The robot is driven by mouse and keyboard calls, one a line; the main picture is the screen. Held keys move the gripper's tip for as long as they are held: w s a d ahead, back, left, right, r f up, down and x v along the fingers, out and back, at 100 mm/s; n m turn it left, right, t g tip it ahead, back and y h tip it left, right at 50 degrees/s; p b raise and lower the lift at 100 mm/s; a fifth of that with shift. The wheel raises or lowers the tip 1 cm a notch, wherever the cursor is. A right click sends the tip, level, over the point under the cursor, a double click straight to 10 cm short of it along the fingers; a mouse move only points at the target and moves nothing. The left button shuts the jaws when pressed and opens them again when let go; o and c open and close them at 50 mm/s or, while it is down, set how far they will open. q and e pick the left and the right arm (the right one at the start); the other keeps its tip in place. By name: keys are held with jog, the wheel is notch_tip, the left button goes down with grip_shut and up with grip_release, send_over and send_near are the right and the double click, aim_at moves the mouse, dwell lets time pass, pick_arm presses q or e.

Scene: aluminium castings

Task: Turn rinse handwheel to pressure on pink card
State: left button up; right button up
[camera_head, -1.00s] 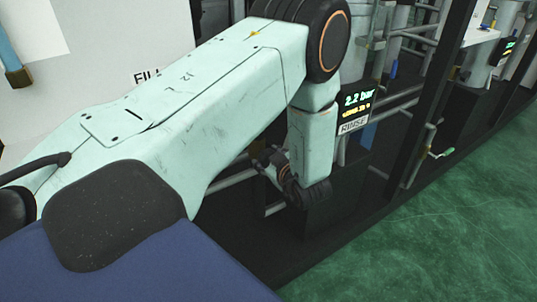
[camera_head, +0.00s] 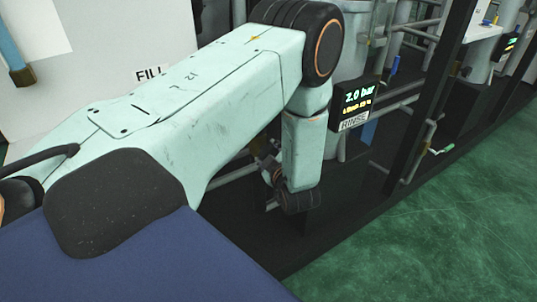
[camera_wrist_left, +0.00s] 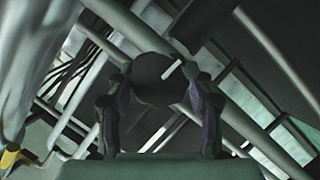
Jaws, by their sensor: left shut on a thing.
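My left gripper (camera_head: 268,168) is beside the frame below the RINSE display, partly hidden by my own arm in the head view. In the left wrist view its two fingers (camera_wrist_left: 160,84) stand on either side of a dark round handwheel (camera_wrist_left: 158,92) with a short white mark near its upper right edge, and they are shut on it. The RINSE display (camera_head: 359,98) reads 2.0 bar in green, with a small yellow line below that I cannot read. I see no pink card in either view. My right gripper is not in view.
Grey pipes (camera_head: 400,102) and a dark upright post (camera_head: 428,100) stand close to the right of the arm. A white panel labelled FILL (camera_head: 95,50) is behind it at left. Another display (camera_head: 509,46) is at the far right. The green floor (camera_head: 440,230) is clear.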

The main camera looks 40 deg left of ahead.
pick_arm(q)
jog(key=o, duration=1.2)
jog(key=shift+c, duration=0.2)
jog(key=shift+d, duration=0.1)
jog(key=v, duration=0.7)
jog(key=shift+s+r, duration=0.15)
jog(key=x, duration=0.7)
jog(key=shift+a, duration=0.2)
jog(key=shift+w, duration=0.2)
jog(key=shift+d+m, duration=0.1)
jog(key=shift+m, duration=0.2)
